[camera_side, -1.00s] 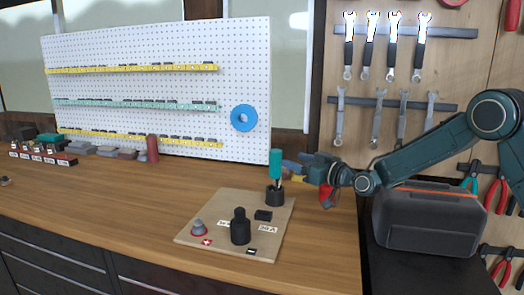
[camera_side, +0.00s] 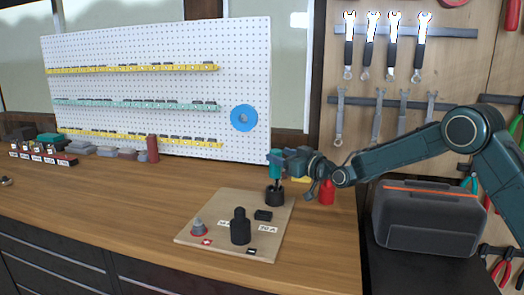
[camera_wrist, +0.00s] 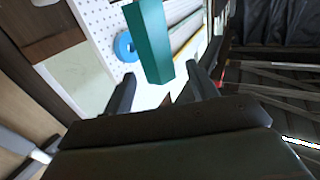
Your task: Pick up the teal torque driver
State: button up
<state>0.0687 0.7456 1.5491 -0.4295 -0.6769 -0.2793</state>
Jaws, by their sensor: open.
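The teal torque driver (camera_side: 276,160) stands upright in a black round holder (camera_side: 275,195) on the wooden board. In the wrist view its teal handle (camera_wrist: 151,42) shows between and beyond my two fingers. My gripper (camera_side: 285,163) is at the height of the handle, coming from the right, with a finger close beside or partly over it in the side view. In the wrist view my gripper (camera_wrist: 160,85) is open, with the fingers apart on either side of the handle's near end. I cannot tell whether either finger touches it.
The wooden board (camera_side: 215,205) also bears a black cylinder (camera_side: 240,228), a small black block (camera_side: 263,215) and a grey cone-like part (camera_side: 199,228). A red object (camera_side: 326,192) stands behind my wrist. A pegboard (camera_side: 180,90) rises behind.

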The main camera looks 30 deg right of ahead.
aim_at(271, 152)
jog(key=shift+x, duration=2.45)
grip_shut()
